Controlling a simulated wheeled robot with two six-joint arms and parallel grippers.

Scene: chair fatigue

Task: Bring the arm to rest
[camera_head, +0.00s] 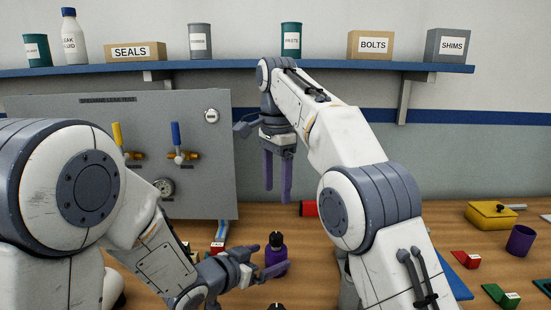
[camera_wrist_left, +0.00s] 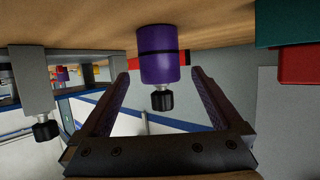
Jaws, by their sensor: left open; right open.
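My left gripper (camera_head: 268,272) is low over the workbench, its fingers pointing right. In the left wrist view its fingers (camera_wrist_left: 160,78) are spread wide and empty. A purple cylinder with a black knob (camera_head: 276,250) stands on the bench just behind the left fingers. In the upside-down wrist view the purple cylinder (camera_wrist_left: 158,52) shows between the fingertips or just beyond them, with no finger seen pressed on it. My right gripper (camera_head: 277,182) hangs above the bench, fingers pointing down, open and empty, in front of the grey panel's right edge.
The grey panel (camera_head: 80,115) with valves and a gauge (camera_head: 164,187) stands behind the left arm. A wall shelf (camera_head: 240,66) holds boxes and cans. A red cylinder (camera_head: 309,208) lies behind the right arm. A yellow box (camera_head: 490,215) and purple cup (camera_head: 521,240) are at right.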

